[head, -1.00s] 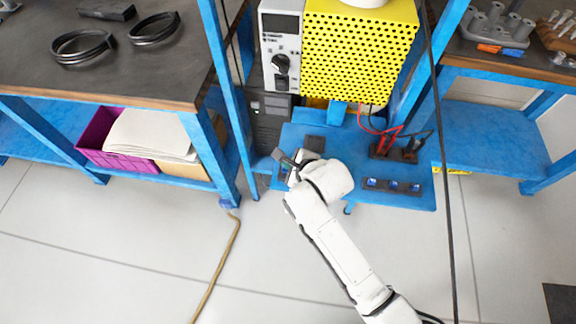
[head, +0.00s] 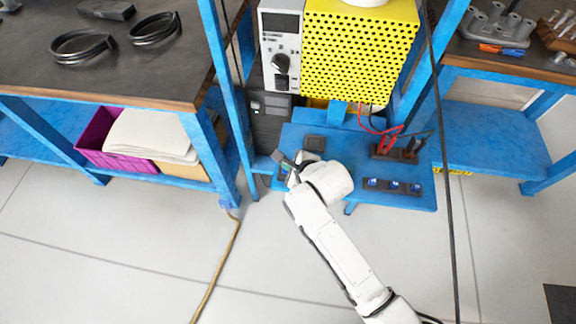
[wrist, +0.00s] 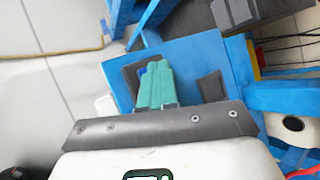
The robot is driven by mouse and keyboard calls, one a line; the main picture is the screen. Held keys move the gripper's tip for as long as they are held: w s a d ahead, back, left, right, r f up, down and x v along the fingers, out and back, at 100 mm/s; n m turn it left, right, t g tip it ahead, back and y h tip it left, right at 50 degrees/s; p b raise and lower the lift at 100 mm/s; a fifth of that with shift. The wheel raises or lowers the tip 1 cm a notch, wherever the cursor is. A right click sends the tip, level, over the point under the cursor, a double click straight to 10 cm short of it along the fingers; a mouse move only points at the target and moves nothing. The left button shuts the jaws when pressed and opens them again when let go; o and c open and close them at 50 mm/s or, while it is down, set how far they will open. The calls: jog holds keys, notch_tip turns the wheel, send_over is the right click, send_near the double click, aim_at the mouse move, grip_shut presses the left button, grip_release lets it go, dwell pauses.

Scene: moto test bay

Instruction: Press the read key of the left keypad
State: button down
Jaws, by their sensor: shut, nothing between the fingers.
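The left keypad (head: 283,174) is a dark unit with blue keys at the left end of a blue shelf (head: 345,165). My gripper and wrist hide most of it in the head view. In the wrist view, a dark keypad body (wrist: 131,78) with a blue key shows beside and behind the teal fingers. My gripper (wrist: 156,64) is shut and empty, its tips over this keypad. I cannot tell whether they touch a key, and the key's label is not readable. In the head view my gripper (head: 284,160) is at the shelf's left end.
A second keypad (head: 393,187) with blue keys lies at the shelf's front right. A dark square plate (head: 314,143) lies behind my gripper. Red and black leads run to a dark block (head: 394,152). A yellow perforated box (head: 360,50) stands above. A blue post (head: 230,95) rises at left.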

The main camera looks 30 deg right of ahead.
jog(key=shift+r, duration=0.1)
jog(key=shift+r+p, duration=0.8)
jog(key=shift+p, duration=0.05)
notch_tip(320, 180, up, 5)
jog(key=p, duration=0.4)
jog(key=shift+p, duration=0.35)
dwell(0.4)
